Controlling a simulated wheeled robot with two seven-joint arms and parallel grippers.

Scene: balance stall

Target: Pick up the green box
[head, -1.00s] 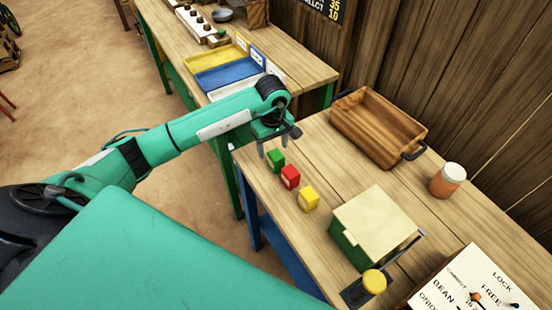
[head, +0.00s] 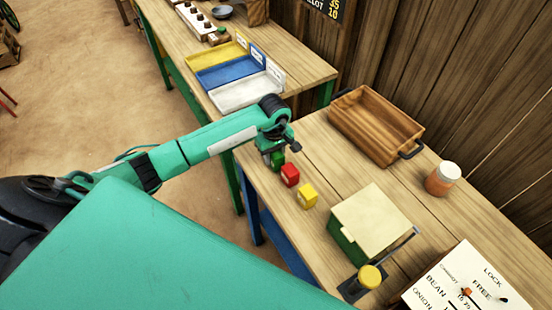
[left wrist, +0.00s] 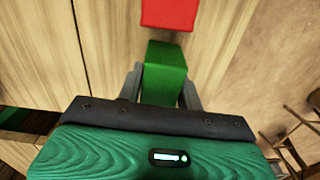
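The green box (head: 278,158) stands on the near left part of the wooden table, mostly behind my left gripper (head: 272,158) in the head view. In the left wrist view the green box (left wrist: 164,72) lies between the two grey fingers of my left gripper (left wrist: 163,84). The fingers stand on either side of it, and I cannot tell whether they press on it. The red box (head: 290,175) is just beside it and also shows in the left wrist view (left wrist: 168,13). My right gripper is not in view.
A yellow box (head: 308,196) sits past the red one. A larger green box with a cream lid (head: 372,220), a wooden tray (head: 376,125) and an orange jar (head: 443,179) stand farther right. Yellow, blue and white trays (head: 245,93) lie on the other table.

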